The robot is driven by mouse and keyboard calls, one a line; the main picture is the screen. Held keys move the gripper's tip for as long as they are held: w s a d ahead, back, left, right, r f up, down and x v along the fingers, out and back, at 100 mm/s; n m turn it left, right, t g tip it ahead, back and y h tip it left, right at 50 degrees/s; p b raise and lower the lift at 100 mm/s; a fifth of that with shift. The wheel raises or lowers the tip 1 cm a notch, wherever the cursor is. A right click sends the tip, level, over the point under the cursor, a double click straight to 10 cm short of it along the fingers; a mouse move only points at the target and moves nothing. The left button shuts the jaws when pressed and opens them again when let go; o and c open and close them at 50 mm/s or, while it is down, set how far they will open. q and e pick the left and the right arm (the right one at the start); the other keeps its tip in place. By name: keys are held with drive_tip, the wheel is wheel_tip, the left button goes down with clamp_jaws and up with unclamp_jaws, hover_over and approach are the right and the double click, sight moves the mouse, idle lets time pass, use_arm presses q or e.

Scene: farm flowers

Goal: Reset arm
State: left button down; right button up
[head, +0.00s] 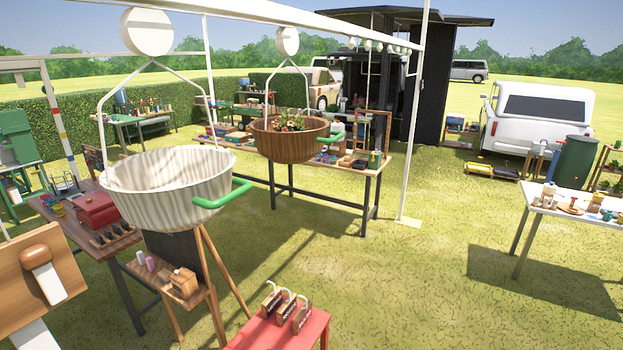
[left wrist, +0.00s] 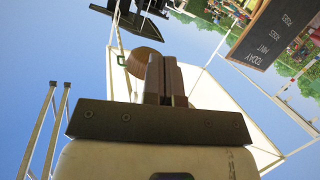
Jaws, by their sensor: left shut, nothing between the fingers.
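My left gripper (left wrist: 164,80) shows in the left wrist view, with its two dark fingers together and nothing between them. It does not clearly show in the head view. My right gripper is in neither view. In the head view a white fluted basket (head: 165,188) with a green handle (head: 222,194) hangs from a white round scale on the left. A brown basket (head: 290,143) with flowers and a green handle hangs behind it to the right. A brown rounded shape (left wrist: 145,60), probably that basket, shows beside the fingers in the left wrist view.
A red table (head: 275,335) with small labelled boxes stands at the bottom. A white table (head: 575,203) with small items stands at the right. A white frame post (head: 413,120) rises right of the baskets. Open grass (head: 430,260) lies between. A chalkboard (left wrist: 262,35) shows in the left wrist view.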

use_arm(q)
drive_tip(key=s+a+f+g+y+p, duration=0.1)
drive_tip(key=s+a+f+g+p, duration=0.1)
drive_tip(key=s, duration=0.7)
drive_tip(key=s+a+f+g+y+p, duration=0.1)
drive_tip(key=s+a+f+g+p, duration=0.2)
drive_tip(key=s, duration=0.6)
drive_tip(key=s+a+f+m+g+y+p, duration=0.1)
drive_tip(key=s+f+g+p, duration=0.4)
drive_tip(key=s, duration=0.5)
wheel_tip(320, 180, down, 3)
drive_tip(key=shift+a+r+g+y+p, duration=0.15)
drive_tip(key=shift+a+g+y+p, duration=0.2)
drive_tip(key=shift+a+y, duration=0.3)
